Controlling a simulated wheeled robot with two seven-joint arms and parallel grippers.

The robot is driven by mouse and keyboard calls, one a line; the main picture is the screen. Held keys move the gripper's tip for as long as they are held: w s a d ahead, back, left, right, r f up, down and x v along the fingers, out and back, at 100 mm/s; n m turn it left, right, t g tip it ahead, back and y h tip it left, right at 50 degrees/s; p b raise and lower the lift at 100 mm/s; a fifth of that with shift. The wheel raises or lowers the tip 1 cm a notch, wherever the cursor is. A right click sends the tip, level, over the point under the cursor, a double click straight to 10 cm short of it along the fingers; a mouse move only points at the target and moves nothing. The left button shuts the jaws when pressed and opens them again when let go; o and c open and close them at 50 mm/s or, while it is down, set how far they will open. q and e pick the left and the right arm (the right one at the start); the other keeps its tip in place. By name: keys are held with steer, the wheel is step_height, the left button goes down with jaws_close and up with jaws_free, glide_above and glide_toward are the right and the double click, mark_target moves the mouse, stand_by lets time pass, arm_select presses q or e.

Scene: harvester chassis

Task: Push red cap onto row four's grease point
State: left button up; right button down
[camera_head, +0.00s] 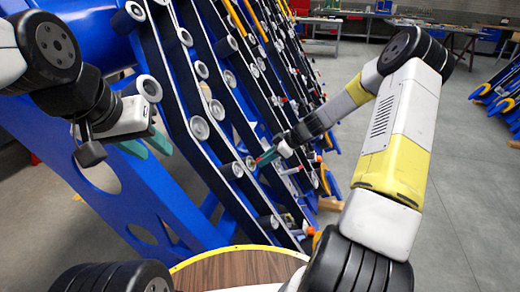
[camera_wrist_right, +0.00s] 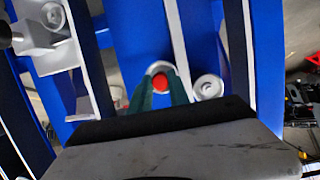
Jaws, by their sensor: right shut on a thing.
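My right gripper (camera_head: 268,157) reaches in from the right to the blue chassis rows. It also shows in the wrist view (camera_wrist_right: 160,92), its green fingers shut on the red cap (camera_wrist_right: 160,83). A pale round grease point (camera_wrist_right: 160,68) lies straight behind the cap, partly hidden by it and the fingers. I cannot tell whether cap and point touch. In the head view a pale round fitting (camera_head: 250,163) sits just left of the right fingertips. I cannot tell which row is row four. My left gripper (camera_head: 146,146) has its green fingers apart and empty, left of the rows.
Blue and dark slanted rows carry several pale round fittings, such as one (camera_head: 200,128) left of the right gripper. Another white fitting (camera_wrist_right: 208,87) stands close right of the fingers in the wrist view. A wooden round top (camera_head: 235,268) is at the bottom.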

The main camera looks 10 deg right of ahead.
steer(key=shift+w+a+f, duration=0.3)
steer(key=shift+a+f, duration=0.15)
steer(key=shift+a, duration=0.25)
steer(key=c, duration=1.1)
jaws_free()
steer(key=shift+c, duration=0.2)
steer(key=v, duration=0.7)
steer(key=shift+d+r, duration=0.25)
steer(key=shift+r, duration=0.05)
steer(key=shift+s, duration=0.15)
